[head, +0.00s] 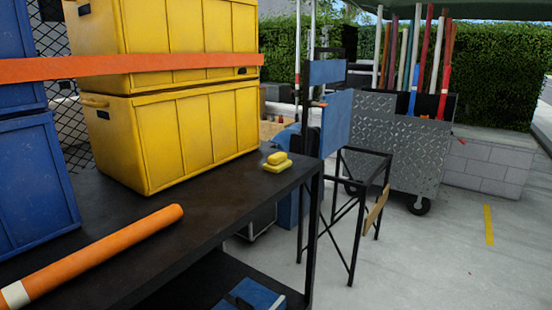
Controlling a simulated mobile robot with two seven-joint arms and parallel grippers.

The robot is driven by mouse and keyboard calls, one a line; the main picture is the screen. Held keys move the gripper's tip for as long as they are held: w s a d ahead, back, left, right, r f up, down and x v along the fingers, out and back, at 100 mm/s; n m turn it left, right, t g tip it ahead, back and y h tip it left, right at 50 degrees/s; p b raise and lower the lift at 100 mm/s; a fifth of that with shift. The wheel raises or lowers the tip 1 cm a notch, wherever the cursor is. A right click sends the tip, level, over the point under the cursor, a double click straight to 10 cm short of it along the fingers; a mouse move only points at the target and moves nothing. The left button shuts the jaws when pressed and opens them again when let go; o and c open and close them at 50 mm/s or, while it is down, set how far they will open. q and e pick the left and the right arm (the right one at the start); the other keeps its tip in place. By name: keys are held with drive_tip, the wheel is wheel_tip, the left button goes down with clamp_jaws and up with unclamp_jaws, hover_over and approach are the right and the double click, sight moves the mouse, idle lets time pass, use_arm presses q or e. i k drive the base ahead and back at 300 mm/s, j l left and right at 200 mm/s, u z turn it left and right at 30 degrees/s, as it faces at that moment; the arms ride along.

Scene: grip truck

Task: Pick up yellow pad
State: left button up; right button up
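A small yellow pad (277,166) lies on the black table top (215,195), near its far right corner. It looks like a smaller yellow piece resting on a flatter one. It sits just right of the lower yellow crate and looks slightly apart from it. Neither my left gripper nor my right gripper shows in the head view.
Yellow crates (180,135) are stacked on the table behind an orange strap (130,67). Blue crates (35,175) stand at left. An orange tube (100,255) lies along the front.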

sight(278, 162)
drive_tip(key=i+l+u, duration=0.2)
drive_tip(key=i+l, duration=0.15)
drive_tip(key=l, duration=0.3)
drive_tip(key=i+l+u, duration=0.15)
drive_tip(key=l, duration=0.2)
